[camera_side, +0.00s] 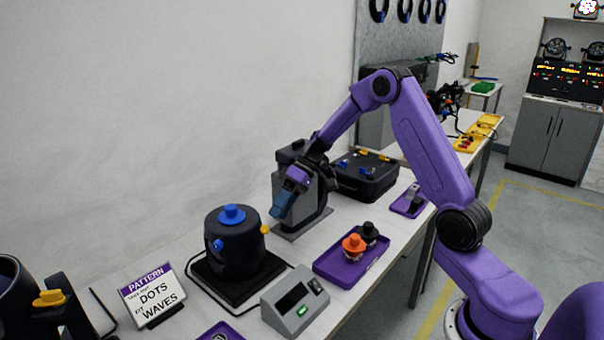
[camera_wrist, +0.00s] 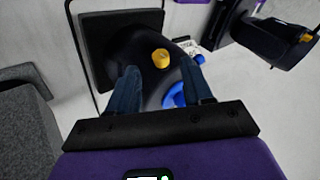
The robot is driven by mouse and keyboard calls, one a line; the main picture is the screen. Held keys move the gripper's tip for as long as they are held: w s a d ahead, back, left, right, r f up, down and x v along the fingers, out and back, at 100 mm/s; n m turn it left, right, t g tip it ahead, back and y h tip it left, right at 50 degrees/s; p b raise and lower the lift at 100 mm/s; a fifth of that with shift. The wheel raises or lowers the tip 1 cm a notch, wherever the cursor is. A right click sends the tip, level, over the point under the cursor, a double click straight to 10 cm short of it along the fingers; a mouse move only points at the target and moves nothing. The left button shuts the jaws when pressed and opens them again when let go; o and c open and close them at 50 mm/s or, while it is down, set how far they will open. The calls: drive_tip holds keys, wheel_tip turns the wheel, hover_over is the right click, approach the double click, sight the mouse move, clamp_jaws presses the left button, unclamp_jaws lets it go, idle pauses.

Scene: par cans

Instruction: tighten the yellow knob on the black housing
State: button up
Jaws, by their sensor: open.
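The black housing (camera_side: 232,258) is a round dark drum on a square black base plate, left of my gripper (camera_side: 279,212) in the side view. The yellow knob (camera_side: 265,230) sticks out of its right side, facing my gripper. In the wrist view the yellow knob (camera_wrist: 161,58) shows between and beyond the blue fingertips of my gripper (camera_wrist: 158,74), with the dark housing (camera_wrist: 133,50) behind it. My gripper is open and empty, apart from the knob. A blue knob (camera_side: 232,214) sits on the housing's top and another blue knob (camera_side: 217,245) on its side.
A grey box with a display (camera_side: 295,302) and a purple tray (camera_side: 352,270) with orange and black knobs stand in front. A pattern sign (camera_side: 153,294) and another dark fixture with a yellow knob (camera_side: 49,298) are at left. A grey stand (camera_side: 302,222) is behind my gripper.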

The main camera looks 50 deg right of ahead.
drive_tip(key=v, duration=1.3)
drive_tip(key=shift+s, duration=0.1)
drive_tip(key=s+a+n+g+h, duration=0.3)
drive_tip(key=s+a+g+h, duration=0.1)
drive_tip(key=s+a, duration=1.05)
drive_tip(key=s+a+f+n+t+h, duration=0.1)
drive_tip(key=s+n+h, duration=0.1)
drive_tip(key=s, duration=0.8)
drive_tip(key=s+a+f+n+t+h, duration=0.1)
drive_tip(key=s+n, duration=0.3)
drive_tip(key=s, duration=0.5)
drive_tip(key=shift+s+f+t+h, duration=0.4)
drive_tip(key=shift+f+h, duration=0.1)
drive_tip(key=shift+f, duration=0.25)
